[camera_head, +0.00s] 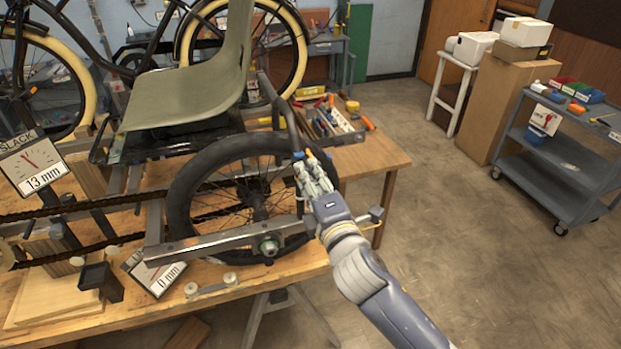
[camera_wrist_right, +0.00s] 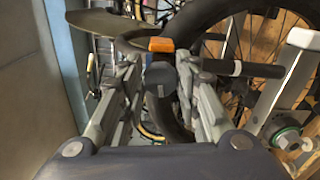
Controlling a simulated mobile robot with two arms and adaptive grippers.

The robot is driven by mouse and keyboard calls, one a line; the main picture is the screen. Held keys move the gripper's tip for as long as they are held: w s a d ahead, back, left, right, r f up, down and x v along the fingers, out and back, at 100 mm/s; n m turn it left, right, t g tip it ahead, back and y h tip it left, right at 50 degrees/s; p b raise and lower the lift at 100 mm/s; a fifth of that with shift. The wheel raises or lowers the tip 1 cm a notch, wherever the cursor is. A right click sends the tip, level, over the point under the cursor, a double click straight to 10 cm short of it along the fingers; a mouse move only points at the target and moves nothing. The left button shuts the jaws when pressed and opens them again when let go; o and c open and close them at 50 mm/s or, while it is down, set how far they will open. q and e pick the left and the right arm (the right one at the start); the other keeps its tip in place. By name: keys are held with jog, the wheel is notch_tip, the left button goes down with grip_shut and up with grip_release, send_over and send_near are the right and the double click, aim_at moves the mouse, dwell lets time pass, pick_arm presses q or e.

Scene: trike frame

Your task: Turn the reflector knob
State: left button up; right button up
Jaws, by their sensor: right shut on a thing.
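My right gripper (camera_head: 312,176) is at the rear of the trike frame, just behind the black wheel (camera_head: 190,195). In the right wrist view, its two fingers (camera_wrist_right: 159,70) are closed around the dark round reflector knob (camera_wrist_right: 159,79). The orange reflector (camera_wrist_right: 161,44) sits just beyond the knob in that view. A small orange patch of it also shows above the fingers in the head view (camera_head: 310,154). The fingers hide the knob in the head view. My left gripper is not in view.
The trike stands on a wooden workbench (camera_head: 385,157), with its grey seat (camera_head: 190,95) above. A tool tray (camera_head: 325,122) lies behind the wheel. Gauges reading 13 mm (camera_head: 35,167) and 0 mm (camera_head: 155,275) are on the left. Open floor lies right, before a grey cart (camera_head: 560,160).

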dwell(0.3)
jog(key=o, duration=1.1)
jog(key=shift+c, duration=0.2)
jog(key=v, duration=1.2)
